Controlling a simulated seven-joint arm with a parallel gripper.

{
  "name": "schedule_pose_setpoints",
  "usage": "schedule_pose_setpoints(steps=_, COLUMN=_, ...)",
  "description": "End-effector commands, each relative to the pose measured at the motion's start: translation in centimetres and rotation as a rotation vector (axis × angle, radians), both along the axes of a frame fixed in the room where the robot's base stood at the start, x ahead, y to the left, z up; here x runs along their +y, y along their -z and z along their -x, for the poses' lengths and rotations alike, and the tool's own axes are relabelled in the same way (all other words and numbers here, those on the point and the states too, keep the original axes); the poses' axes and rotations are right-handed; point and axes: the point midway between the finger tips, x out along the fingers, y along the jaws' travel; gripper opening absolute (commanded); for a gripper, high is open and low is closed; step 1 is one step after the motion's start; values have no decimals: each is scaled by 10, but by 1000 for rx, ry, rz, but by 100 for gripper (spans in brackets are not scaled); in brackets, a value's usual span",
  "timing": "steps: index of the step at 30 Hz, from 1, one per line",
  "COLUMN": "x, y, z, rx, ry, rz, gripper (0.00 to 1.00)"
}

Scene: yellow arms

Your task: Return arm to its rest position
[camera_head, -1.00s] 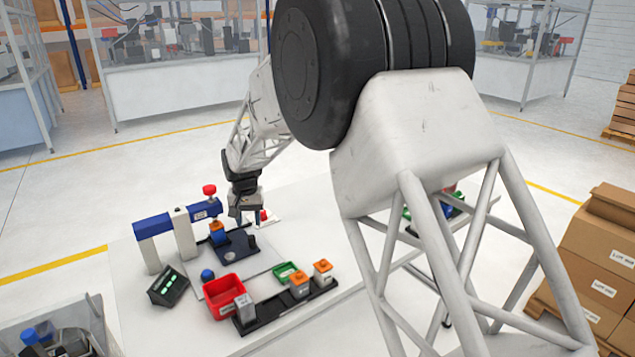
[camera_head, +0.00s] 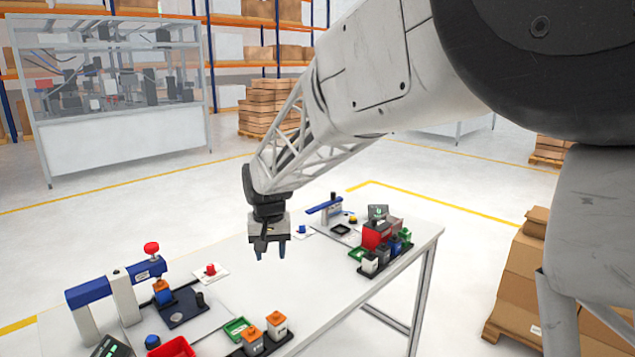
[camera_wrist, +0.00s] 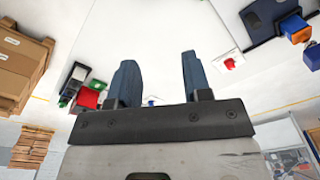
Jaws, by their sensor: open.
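My gripper (camera_head: 270,252) hangs over the middle of the white table (camera_head: 330,290), between the two groups of items. Its two blue fingers are apart with nothing between them, also in the wrist view (camera_wrist: 158,78). It is clear of the table top. My white arm reaches in from the upper right in the head view.
At left stand a blue and white press (camera_head: 115,285) with a red knob, a red bin (camera_head: 172,347), a green tray (camera_head: 236,328) and orange-topped blocks (camera_head: 276,322). At the far right end are a second press (camera_head: 325,206) and a red bin (camera_head: 376,235).

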Motion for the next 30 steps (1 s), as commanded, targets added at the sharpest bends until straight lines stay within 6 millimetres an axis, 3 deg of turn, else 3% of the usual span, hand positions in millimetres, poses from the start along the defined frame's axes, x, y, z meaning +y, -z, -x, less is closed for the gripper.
schedule_pose_setpoints(steps=3, x=-34, y=-15, z=19, rx=-13, ry=16, rz=-3, gripper=45)
schedule_pose_setpoints(steps=15, x=-131, y=-46, z=94, rx=-52, ry=63, rz=-10, gripper=45)
schedule_pose_setpoints(steps=30, x=-226, y=-55, z=206, rx=-102, ry=122, rz=-7, gripper=45)
